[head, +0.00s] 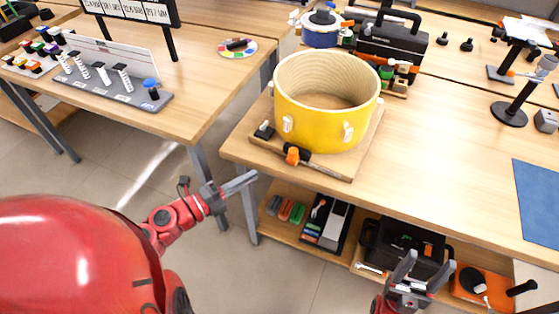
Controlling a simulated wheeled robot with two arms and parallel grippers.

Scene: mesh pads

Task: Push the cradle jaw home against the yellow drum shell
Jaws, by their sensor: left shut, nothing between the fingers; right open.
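The yellow drum shell (315,124) stands upright on a wooden base board (336,171) near the table's left front corner. A small black block (264,131) sits on the board at the shell's left. A dark piece with an orange knob (293,156) lies at the board's front edge, close to the shell. I cannot tell for certain which of these is the cradle jaw, or whether either touches the shell. My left gripper (252,178) is shut and empty, off the table's front left corner, apart from the board. My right gripper (428,265) is open and empty, in front of the table at lower right.
A shelf under the table holds trays, tools and a black case (405,245). A blue pot (321,30) and a black toolbox (391,40) stand behind the shell. A blue mat (539,203) lies at right. The tabletop right of the board is clear. Another table stands at left.

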